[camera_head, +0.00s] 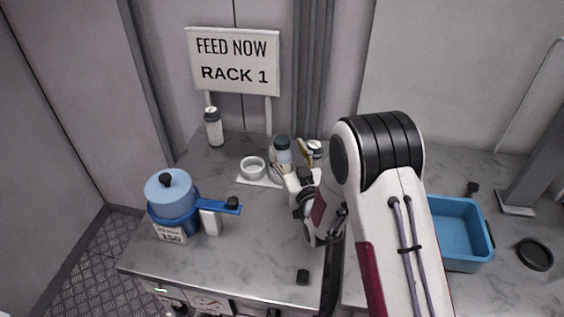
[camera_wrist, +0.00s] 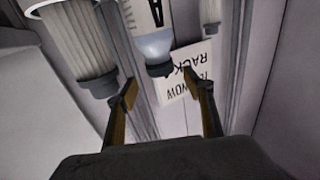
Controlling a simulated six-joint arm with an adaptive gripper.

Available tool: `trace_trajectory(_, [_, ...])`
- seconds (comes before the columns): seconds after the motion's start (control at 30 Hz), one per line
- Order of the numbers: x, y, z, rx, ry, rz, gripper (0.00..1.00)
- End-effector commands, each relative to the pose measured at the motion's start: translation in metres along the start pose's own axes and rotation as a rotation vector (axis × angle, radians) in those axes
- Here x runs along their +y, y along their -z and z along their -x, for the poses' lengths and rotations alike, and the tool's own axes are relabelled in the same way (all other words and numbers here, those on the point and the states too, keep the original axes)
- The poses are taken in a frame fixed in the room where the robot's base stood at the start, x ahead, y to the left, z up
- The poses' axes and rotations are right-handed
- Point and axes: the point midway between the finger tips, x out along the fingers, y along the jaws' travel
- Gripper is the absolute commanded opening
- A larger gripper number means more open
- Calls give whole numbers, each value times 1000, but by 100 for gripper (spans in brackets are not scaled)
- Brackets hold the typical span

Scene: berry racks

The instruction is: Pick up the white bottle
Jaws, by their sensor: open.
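A white bottle (camera_head: 214,133) with a dark cap stands upright at the back left of the counter, below the sign. A bottle with a dark green cap and pale blue neck (camera_head: 283,155) stands farther right, by my gripper (camera_head: 290,160). The wrist view is upside down. There my gripper (camera_wrist: 160,80) is open, with nothing between its fingers. The labelled bottle (camera_wrist: 155,45) hangs in front of the gap, and a ribbed white container (camera_wrist: 75,40) is at left. A slim pale bottle (camera_wrist: 209,10) is at upper right, likely the one at back left. My arm hides part of the counter.
A white bowl (camera_head: 252,168) sits left of my gripper. A blue pot (camera_head: 170,192) stands at front left, its handle pointing right. A blue bin (camera_head: 455,250) is to the right. The sign (camera_head: 234,62) stands behind. The counter between pot and bowl is clear.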

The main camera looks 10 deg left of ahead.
Motion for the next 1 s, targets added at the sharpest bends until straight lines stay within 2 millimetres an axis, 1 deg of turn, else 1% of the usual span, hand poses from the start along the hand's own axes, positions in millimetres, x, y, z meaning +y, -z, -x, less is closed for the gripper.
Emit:
trace_trajectory(0.27, [0, 0, 0, 0, 0, 0, 52])
trace_trajectory(0.43, [0, -1, -5, -1, 0, 0, 52])
trace_trajectory(0.57, [-1, -1, -15, 1, 0, 0, 52])
trace_trajectory(0.8, [-2, -2, -37, 0, 1, 0, 52])
trace_trajectory(1.0, [-2, -2, -49, 0, 0, -1, 52])
